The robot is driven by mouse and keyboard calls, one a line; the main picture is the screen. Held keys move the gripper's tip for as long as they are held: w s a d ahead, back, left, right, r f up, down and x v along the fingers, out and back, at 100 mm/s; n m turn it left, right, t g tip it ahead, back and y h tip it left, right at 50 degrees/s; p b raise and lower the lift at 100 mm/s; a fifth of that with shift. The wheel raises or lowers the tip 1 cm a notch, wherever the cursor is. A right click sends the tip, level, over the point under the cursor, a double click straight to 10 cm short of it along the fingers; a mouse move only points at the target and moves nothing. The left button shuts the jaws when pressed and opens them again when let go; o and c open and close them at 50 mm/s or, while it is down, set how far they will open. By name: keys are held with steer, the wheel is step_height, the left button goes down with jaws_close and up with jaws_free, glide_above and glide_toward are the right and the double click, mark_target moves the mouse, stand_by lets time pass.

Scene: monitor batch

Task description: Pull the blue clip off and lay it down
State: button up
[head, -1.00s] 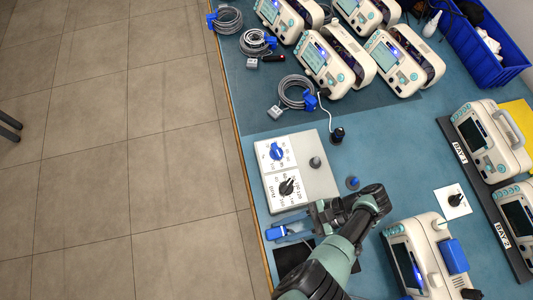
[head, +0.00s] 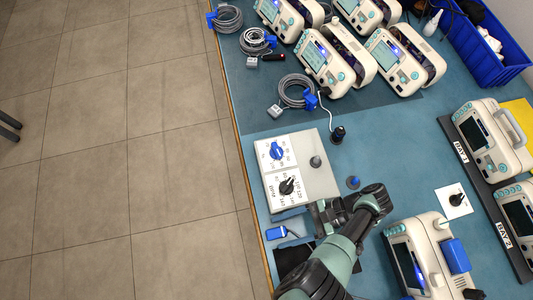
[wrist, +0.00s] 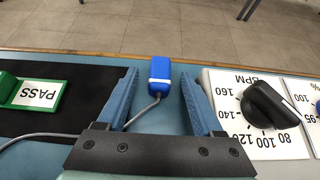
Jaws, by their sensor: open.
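The blue clip (head: 276,232) lies on the blue bench top near its left edge, with its grey cable running off to the right. In the wrist view the clip (wrist: 160,72) shows between and just beyond the two blue fingers, with clear gaps on both sides. My gripper (wrist: 158,88) is open and empty. In the head view my gripper (head: 295,216) is beside the clip, just below the white dial box (head: 318,160); its fingertips are hard to make out there. A short peg with a blue top (head: 353,182) stands beside the box.
A black mat (head: 290,256) lies below the clip; a green PASS label holder (wrist: 38,94) sits on it. Monitors stand at the back and right, one (head: 425,252) close to my arm. Coiled cables (head: 297,92) lie farther up. The bench edge (head: 252,205) is close on the left.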

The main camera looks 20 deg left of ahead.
steer(key=b+v, duration=0.2)
steer(key=v, duration=0.9)
steer(key=shift+w+d+b, duration=0.2)
steer(key=shift+w+b, duration=0.05)
steer(key=shift+b, duration=0.05)
steer(key=shift+w+d+r, duration=0.25)
steer(key=shift+d+r, duration=0.1)
steer(key=shift+r, duration=0.1)
